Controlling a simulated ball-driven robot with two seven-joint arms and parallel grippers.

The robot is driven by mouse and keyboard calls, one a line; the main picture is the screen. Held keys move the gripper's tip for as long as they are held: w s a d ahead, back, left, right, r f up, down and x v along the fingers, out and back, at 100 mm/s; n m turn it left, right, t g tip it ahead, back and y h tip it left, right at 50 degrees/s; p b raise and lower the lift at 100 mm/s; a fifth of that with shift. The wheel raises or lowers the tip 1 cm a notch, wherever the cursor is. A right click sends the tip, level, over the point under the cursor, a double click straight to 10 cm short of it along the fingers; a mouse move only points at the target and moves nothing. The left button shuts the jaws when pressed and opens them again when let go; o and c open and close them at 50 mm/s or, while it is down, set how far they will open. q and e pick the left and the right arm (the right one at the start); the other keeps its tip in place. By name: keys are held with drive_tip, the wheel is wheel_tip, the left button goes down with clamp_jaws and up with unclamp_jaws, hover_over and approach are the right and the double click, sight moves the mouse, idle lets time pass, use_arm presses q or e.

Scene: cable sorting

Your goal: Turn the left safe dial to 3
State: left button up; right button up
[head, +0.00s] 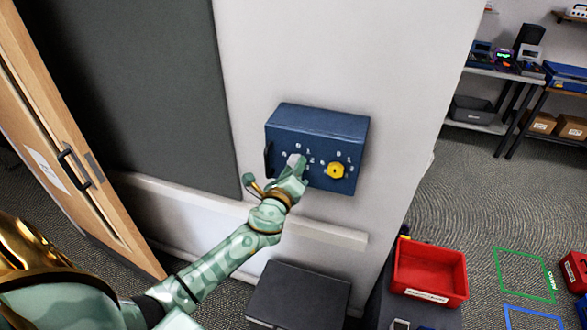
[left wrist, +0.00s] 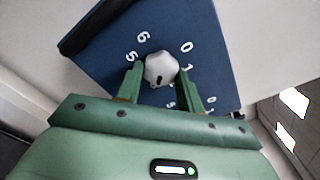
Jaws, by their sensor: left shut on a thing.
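A blue safe (head: 318,122) is mounted on the white wall, with two dials on its front. The left dial (head: 294,159) is a pale grey knob ringed by white numbers. My left gripper (head: 295,169) reaches it from below and covers part of it. In the left wrist view the left dial (left wrist: 160,69) sits between the fingers of my left gripper (left wrist: 160,78), which is shut on it. A dark mark shows on the knob's lower edge; the number it points to is partly hidden. The right dial (head: 336,171) is yellow and untouched. My right gripper is not in view.
A dark handle (head: 267,160) is on the safe's left side. A ledge (head: 340,231) runs along the wall below. A black box (head: 298,292) stands under it, and a red bin (head: 430,270) is at the right. A wooden door (head: 75,130) is at the left.

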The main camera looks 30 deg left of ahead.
use_arm(q)
drive_tip(key=shift+f, duration=0.1)
drive_tip(key=o, duration=1)
drive_tip(key=b+v, duration=0.2)
drive_tip(key=v, duration=1.4)
drive_tip(key=shift+s, duration=0.2)
